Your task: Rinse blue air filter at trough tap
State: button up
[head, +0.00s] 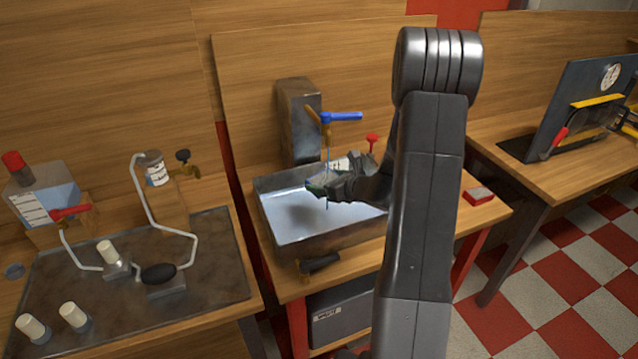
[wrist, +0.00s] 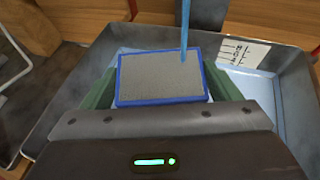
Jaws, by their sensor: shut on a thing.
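My gripper (head: 322,184) is over the metal trough (head: 267,205), below the tap (head: 326,118) with its blue lever. In the wrist view its green fingers are shut on the two sides of the blue air filter (wrist: 160,78), a flat rectangle with a blue frame and grey face. The filter is held above the trough's bottom, its grey face toward the wrist camera. A thin blue stream of water (wrist: 185,28) comes down from the tap and meets the filter's face right of its middle. In the head view the filter is mostly hidden by the gripper.
A bench with bent tubing (head: 150,210) and bottles stands left. A dark panel (head: 580,100) stands on the right bench.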

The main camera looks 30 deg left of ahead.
jog(key=s+d+b, duration=0.2)
jog(key=s+d, duration=0.3)
jog(key=shift+s, duration=0.25)
dwell(0.3)
jog(key=shift+r, duration=0.1)
dwell(1.1)
jog(key=s+d+r+p, duration=0.1)
jog(key=s+d+r, duration=0.2)
jog(key=shift+s+d+r, duration=0.25)
jog(key=shift+s+r, duration=0.05)
jog(key=shift+r, duration=0.1)
dwell(0.7)
